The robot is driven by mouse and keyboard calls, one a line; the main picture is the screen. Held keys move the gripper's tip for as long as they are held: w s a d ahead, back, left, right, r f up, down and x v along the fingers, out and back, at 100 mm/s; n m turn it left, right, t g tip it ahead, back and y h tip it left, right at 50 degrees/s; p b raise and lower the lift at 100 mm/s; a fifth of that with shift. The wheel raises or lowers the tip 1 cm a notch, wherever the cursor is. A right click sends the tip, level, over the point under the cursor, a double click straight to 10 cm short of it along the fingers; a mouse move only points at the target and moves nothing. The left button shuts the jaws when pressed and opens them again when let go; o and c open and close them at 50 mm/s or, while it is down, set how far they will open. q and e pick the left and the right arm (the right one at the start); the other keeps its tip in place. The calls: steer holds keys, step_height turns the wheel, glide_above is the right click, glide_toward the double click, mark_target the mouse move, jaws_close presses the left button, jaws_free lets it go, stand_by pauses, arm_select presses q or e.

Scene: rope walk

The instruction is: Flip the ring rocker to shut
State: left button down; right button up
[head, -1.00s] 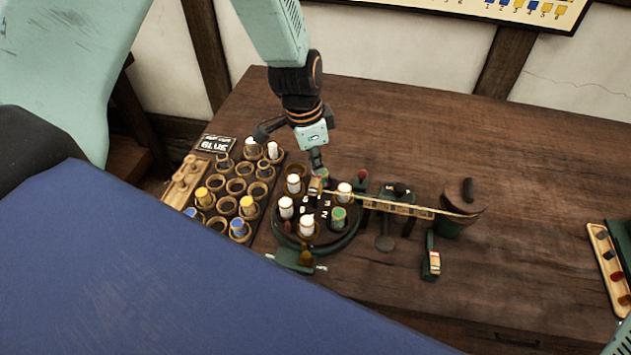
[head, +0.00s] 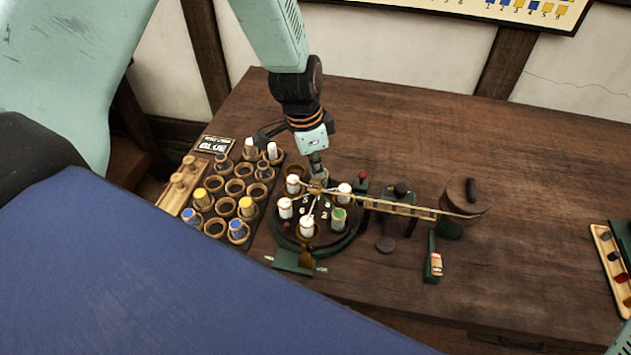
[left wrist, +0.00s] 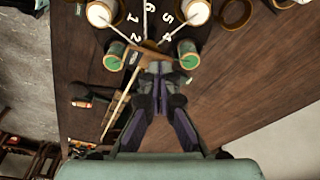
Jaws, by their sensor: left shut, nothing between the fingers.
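A round dark green turntable (head: 345,238) carries several white- and green-topped bobbins around white numbers. A small tan piece, which looks like the ring rocker (head: 316,188), sits at its upper edge where the rope starts. Its set position is too small to tell. My left gripper (head: 318,170) is shut and empty, pointing down right at this piece. In the left wrist view the closed fingers (left wrist: 160,72) are close to a brown wooden piece (left wrist: 148,54) between two green-topped bobbins; I cannot tell whether they touch. My right gripper is not in view.
The rope (head: 385,204) runs right to a dark green drum (head: 455,215). A bobbin rack (head: 215,225) stands left of the turntable. A small green stand (head: 433,260) is at the right. A wooden tray (head: 604,255) lies far right.

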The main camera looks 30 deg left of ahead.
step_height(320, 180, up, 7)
steer(key=p, duration=0.6)
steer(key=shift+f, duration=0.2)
stand_by(0.5)
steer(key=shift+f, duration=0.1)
